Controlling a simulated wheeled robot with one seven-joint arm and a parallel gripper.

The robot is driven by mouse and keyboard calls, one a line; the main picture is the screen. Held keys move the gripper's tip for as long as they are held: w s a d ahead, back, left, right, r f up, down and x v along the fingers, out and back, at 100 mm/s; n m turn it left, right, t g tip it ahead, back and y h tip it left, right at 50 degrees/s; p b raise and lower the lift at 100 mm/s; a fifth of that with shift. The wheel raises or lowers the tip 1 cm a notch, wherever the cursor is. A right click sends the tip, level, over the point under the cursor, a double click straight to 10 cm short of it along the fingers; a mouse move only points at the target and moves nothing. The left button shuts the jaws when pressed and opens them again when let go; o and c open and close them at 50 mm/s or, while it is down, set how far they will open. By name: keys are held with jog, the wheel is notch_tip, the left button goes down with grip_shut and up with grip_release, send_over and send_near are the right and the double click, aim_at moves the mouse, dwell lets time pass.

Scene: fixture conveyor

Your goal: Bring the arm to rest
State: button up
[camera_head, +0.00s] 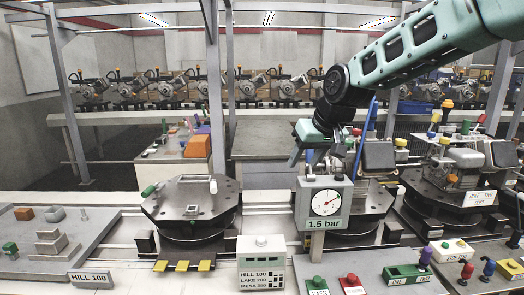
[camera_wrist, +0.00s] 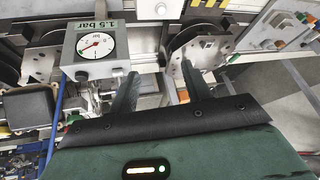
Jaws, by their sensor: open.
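My arm (camera_head: 420,45) reaches in from the upper right. My gripper (camera_head: 308,155) hangs above and slightly left of the pressure gauge box (camera_head: 313,190), which is marked 1.5 bar. In the wrist view my gripper (camera_wrist: 160,78) shows two dark fingers spread apart with nothing between them. The gauge box (camera_wrist: 75,70) appears there at the upper left, beside the left finger. A round dark fixture plate (camera_wrist: 180,58) lies beyond the fingers.
An octagonal fixture (camera_head: 165,207) stands left of the gauge, and a loaded fixture (camera_head: 425,190) stands at right. A HILL 100 sign box (camera_head: 262,248) and a panel with buttons (camera_head: 375,285) are in front. Steel posts (camera_head: 215,90) rise behind.

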jog(key=s+a+f+n+g, duration=0.1)
jog(key=s+a+f, duration=0.15)
jog(key=s, duration=0.65)
jog(key=s+a+f+n+g, duration=0.1)
jog(key=s+a+f+g, duration=0.15)
jog(key=s, duration=0.75)
jog(key=s+d+f+n+g+h, duration=0.1)
jog(key=s+f, duration=0.3)
jog(key=s, duration=0.5)
jog(key=s+d+f+n+h+b, duration=0.1)
jog(key=s+d+f, duration=0.3)
jog(key=s, duration=0.6)
jog(key=shift+d+g, duration=0.25)
jog(key=shift+g, duration=0.1)
